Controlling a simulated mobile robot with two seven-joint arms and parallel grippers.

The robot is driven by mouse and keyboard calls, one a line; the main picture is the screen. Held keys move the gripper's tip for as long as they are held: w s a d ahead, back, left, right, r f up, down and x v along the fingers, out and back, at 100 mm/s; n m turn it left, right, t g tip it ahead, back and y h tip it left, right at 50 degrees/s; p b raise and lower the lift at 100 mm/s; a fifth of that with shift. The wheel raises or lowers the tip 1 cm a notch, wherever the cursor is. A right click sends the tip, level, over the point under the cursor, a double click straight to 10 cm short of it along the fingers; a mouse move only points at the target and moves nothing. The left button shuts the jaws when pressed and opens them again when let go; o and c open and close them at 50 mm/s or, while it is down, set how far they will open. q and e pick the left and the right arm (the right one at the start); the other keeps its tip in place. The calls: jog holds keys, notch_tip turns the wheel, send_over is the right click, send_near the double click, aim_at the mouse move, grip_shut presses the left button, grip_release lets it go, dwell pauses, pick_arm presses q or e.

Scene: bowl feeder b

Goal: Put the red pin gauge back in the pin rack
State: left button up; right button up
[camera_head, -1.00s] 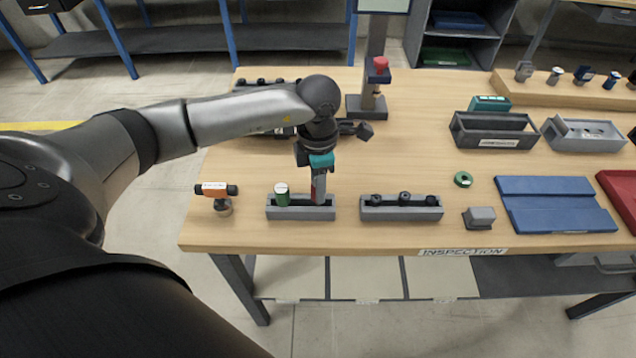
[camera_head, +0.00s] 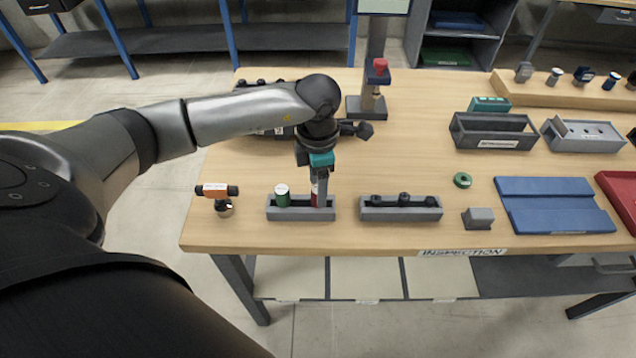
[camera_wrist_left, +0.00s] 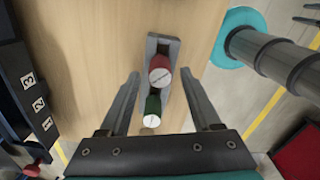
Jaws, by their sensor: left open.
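The red pin gauge (camera_head: 314,194) stands upright in the right part of the grey pin rack (camera_head: 300,214), near the table's front edge. A green pin gauge (camera_head: 282,196) stands in the same rack, to its left. My left gripper (camera_head: 321,193) points down over the red pin, and a finger hides part of it. In the left wrist view the fingers (camera_wrist_left: 160,76) are open, one on each side of the red pin (camera_wrist_left: 160,64), with gaps showing. The green pin (camera_wrist_left: 152,108) is nearer the palm. My right gripper is not in view.
A second grey rack with black knobs (camera_head: 401,212) stands close on the right. An orange and black tool (camera_head: 216,190) is on the left. A grey block (camera_head: 478,218), green ring (camera_head: 462,180) and blue tray (camera_head: 553,207) lie further right.

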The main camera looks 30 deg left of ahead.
pick_arm(q)
notch_tip(320, 180, up, 12)
jog(key=shift+r, duration=0.15)
dwell(1.5)
